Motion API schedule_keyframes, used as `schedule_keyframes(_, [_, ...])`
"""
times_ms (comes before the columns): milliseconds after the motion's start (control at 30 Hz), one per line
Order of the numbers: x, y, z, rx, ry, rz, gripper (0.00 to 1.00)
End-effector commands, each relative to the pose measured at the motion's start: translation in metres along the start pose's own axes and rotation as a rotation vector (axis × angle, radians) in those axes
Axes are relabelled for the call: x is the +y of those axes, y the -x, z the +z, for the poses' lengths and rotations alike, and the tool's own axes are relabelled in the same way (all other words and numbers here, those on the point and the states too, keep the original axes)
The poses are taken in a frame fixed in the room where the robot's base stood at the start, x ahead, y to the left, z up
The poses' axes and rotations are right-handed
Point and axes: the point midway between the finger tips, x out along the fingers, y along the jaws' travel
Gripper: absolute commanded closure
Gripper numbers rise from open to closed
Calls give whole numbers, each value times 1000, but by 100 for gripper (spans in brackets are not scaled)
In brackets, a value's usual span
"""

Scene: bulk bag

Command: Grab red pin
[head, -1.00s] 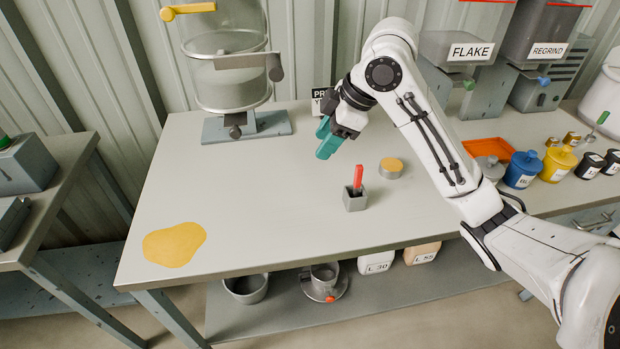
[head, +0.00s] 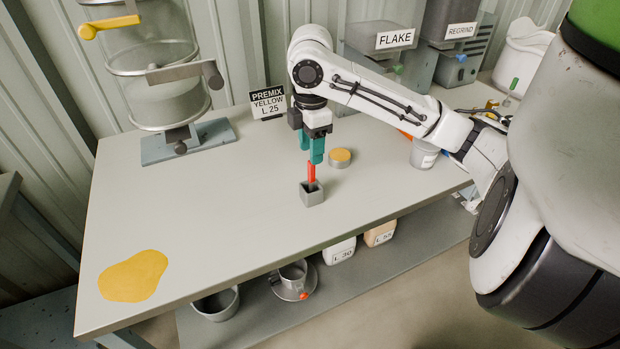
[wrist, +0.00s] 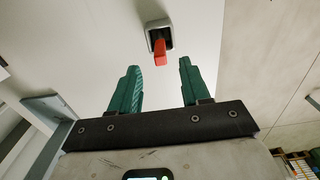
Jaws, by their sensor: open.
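The red pin (head: 312,174) stands upright in a small grey square holder (head: 312,196) on the table. In the wrist view the red pin (wrist: 159,50) sticks out of the holder (wrist: 151,27), ahead of the fingertips and between their lines. My gripper (head: 312,158) has teal fingers pointing down, just above the pin's top in the head view. In the wrist view my gripper (wrist: 159,66) is open with a wide empty gap. Whether a finger touches the pin cannot be told.
A round tin with a yellow top (head: 340,158) stands close behind and right of the holder. A yellow patch (head: 133,276) lies at the table's front left. A clear-walled hopper (head: 150,80) stands at the back left. The table's middle is clear.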

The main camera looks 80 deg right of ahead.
Motion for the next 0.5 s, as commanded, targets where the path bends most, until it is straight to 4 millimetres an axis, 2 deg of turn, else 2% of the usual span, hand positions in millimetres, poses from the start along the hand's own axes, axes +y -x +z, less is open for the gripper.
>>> schedule_keyframes(333, [0,-42,1,1,-1,-2,53])
schedule_keyframes(500, [0,-52,0,1,0,0,53])
